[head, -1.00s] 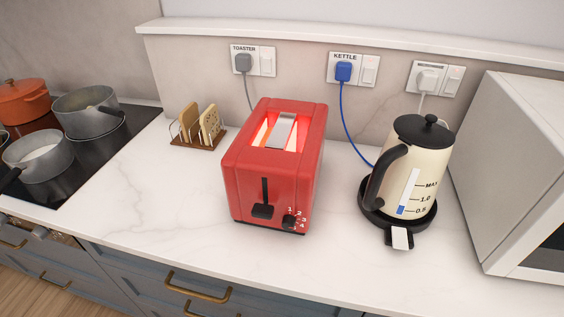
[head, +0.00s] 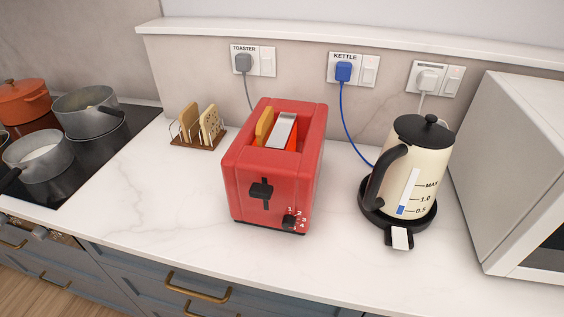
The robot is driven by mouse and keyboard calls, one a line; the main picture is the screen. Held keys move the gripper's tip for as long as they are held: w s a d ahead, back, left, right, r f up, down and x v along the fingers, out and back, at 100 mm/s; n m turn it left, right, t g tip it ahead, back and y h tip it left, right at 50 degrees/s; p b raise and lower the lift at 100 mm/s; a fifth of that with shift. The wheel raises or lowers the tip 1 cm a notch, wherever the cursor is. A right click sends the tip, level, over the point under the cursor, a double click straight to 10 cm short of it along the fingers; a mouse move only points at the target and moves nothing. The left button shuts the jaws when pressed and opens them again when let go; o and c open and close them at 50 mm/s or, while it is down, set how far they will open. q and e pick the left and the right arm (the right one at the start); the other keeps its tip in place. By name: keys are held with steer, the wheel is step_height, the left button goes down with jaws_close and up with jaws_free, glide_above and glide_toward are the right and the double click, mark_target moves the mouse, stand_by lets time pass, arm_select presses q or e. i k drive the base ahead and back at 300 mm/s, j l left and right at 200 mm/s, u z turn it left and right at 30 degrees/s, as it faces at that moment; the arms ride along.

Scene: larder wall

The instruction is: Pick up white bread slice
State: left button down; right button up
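A golden slice of bread (head: 264,126) stands upright in the left slot of the red toaster (head: 270,182), its top edge showing above the slot. The right slot shows an orange-red inside and no clear slice. The toaster's black lever (head: 261,190) is up. A bread rack (head: 196,145) behind and left of the toaster holds a browner slice (head: 189,119) at left and paler, speckled slices (head: 211,125) at right. I cannot tell for sure which slice is the white bread. Neither of my grippers is in view.
A cream kettle (head: 405,180) on its black base stands right of the toaster, its blue cord (head: 347,125) running to the wall. A microwave (head: 520,170) is at far right. Pots (head: 88,112) stand on the hob at left. Counter in front of the toaster is clear.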

mark_target(264, 126)
steer(key=k+l+z, duration=0.1)
steer(key=l+z, duration=0.15)
steer(key=z, duration=0.15)
steer(key=k+l+z, duration=0.1)
steer(key=l+z, duration=0.3)
steer(key=j, duration=0.15)
